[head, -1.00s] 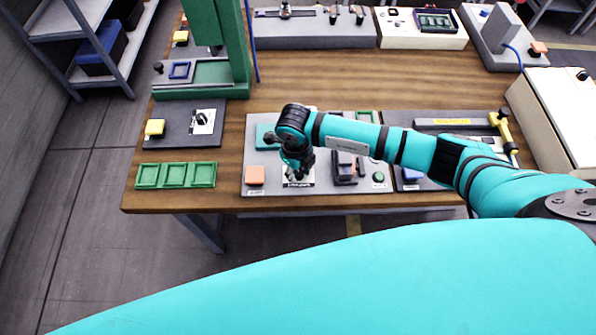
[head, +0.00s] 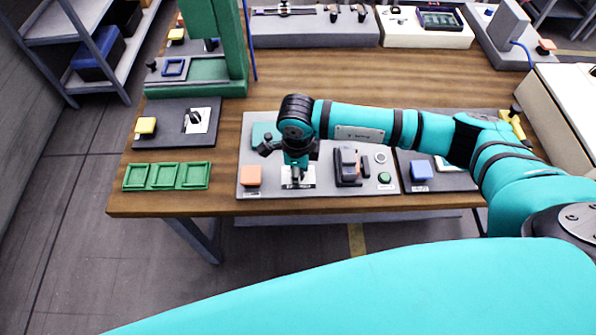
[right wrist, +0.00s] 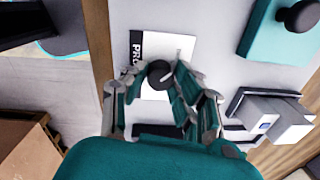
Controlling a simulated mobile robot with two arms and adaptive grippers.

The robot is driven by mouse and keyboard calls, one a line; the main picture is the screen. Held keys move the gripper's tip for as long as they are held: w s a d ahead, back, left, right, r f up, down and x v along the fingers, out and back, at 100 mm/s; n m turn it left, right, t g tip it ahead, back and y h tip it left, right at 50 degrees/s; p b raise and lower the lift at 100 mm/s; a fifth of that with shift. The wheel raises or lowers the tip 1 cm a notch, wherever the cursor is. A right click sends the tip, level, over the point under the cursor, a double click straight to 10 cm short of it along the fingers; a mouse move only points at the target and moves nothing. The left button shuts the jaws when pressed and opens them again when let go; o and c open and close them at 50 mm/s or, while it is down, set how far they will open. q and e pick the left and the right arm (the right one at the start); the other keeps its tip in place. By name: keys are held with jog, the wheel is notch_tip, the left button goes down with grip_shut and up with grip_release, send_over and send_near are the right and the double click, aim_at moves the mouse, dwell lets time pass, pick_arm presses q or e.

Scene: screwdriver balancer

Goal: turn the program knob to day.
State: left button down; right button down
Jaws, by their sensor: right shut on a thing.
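The program knob (right wrist: 159,72) is a dark round knob on a white plate (right wrist: 168,46) with a black strip lettered "PRO", the rest cut off by my finger. My right gripper (right wrist: 160,80) is over it in the right wrist view, with its fingers on either side, shut on the knob. In the head view my right gripper (head: 297,178) points down at the same white plate (head: 306,178) on the grey panel, and it hides the knob. The day marking cannot be read, nor which way the knob points. My left gripper is not in view.
On the grey panel (head: 330,188), an orange button (head: 250,176) lies left of my gripper, with a dark block device (head: 348,166) and a green button (head: 384,178) to the right. Green trays (head: 165,176) lie farther left. A teal block (right wrist: 272,30) is close by.

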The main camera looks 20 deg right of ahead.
jog(key=shift+w+r, duration=0.1)
jog(key=c, duration=1)
grip_release()
jog(key=r, duration=1.2)
jog(key=shift+s+a, duration=0.15)
jog(key=shift+s, duration=0.15)
